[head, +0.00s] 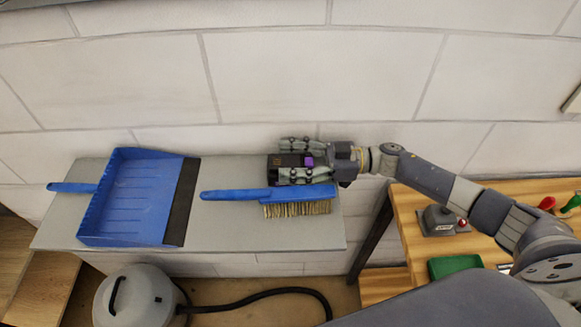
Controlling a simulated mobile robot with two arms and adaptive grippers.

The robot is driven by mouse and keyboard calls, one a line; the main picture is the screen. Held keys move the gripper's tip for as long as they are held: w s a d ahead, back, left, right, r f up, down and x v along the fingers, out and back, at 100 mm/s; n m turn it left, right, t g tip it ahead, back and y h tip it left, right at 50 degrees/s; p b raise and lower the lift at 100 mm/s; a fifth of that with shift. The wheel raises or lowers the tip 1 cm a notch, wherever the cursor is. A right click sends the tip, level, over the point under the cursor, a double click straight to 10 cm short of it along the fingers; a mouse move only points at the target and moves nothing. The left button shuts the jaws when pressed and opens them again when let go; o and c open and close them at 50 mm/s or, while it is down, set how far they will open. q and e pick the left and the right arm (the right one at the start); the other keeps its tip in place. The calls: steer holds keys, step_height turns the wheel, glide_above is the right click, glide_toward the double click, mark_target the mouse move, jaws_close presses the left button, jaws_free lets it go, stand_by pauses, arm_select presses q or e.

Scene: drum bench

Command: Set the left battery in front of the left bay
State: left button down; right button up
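A dark block with a purple patch (308,160), which looks like a battery, is at the back right of a grey surface (235,225). My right gripper (292,161) reaches in from the right, with one finger on the far side of the block and one on the near side. Whether the fingers press on it, and whether it rests on the surface, I cannot tell. Which battery it is cannot be read here. No bay can be made out. My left gripper is not in view.
A blue brush (240,193) lies just in front of my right gripper. A blue dustpan (130,200) lies at the left. A wooden bench (412,226) at the right holds a grey box with a red button (440,221) and a green tray (455,266). A vacuum cleaner (135,300) stands below.

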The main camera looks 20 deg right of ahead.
mark_target(290, 162)
steer(key=shift+r, duration=0.1)
steer(key=c, duration=0.3)
steer(key=shift+c, duration=0.2)
steer(key=shift+s+r+b, duration=0.15)
steer(key=shift+r+b, duration=0.1)
steer(key=shift+b, duration=0.2)
step_height(290, 162, up, 6)
steer(key=shift+r+b, duration=0.1)
steer(key=shift+b, duration=0.95)
steer(key=s+a+b, duration=0.2)
steer(key=s, duration=0.7)
steer(key=s+a+b, duration=0.2)
steer(key=s+a, duration=0.1)
steer(key=s, duration=0.7)
steer(key=shift+a+r, duration=0.15)
steer(key=shift+a, duration=0.15)
